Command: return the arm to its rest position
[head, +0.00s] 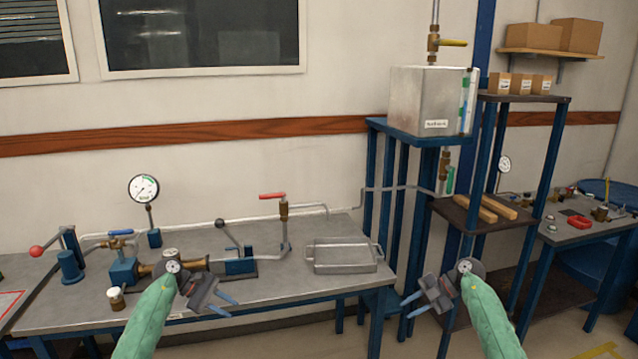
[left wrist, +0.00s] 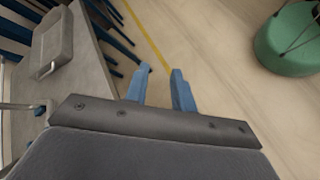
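My left gripper (head: 225,304) is held in front of the workbench's front edge in the head view, with its blue fingers apart and nothing between them. In the left wrist view the same blue fingers (left wrist: 160,88) stand apart over bare floor. My right gripper (head: 415,305) is to the right of the bench, in front of the blue stand. Its blue fingers are spread and hold nothing. Both green forearms come up from the bottom of the head view.
The grey workbench (head: 230,292) carries a pressure gauge (head: 143,188), valves, levers and a metal tray (head: 344,258). A blue stand (head: 372,190) holds a steel tank (head: 426,100). A second table (head: 573,232) is at the right. A green round object (left wrist: 288,45) stands on the floor.

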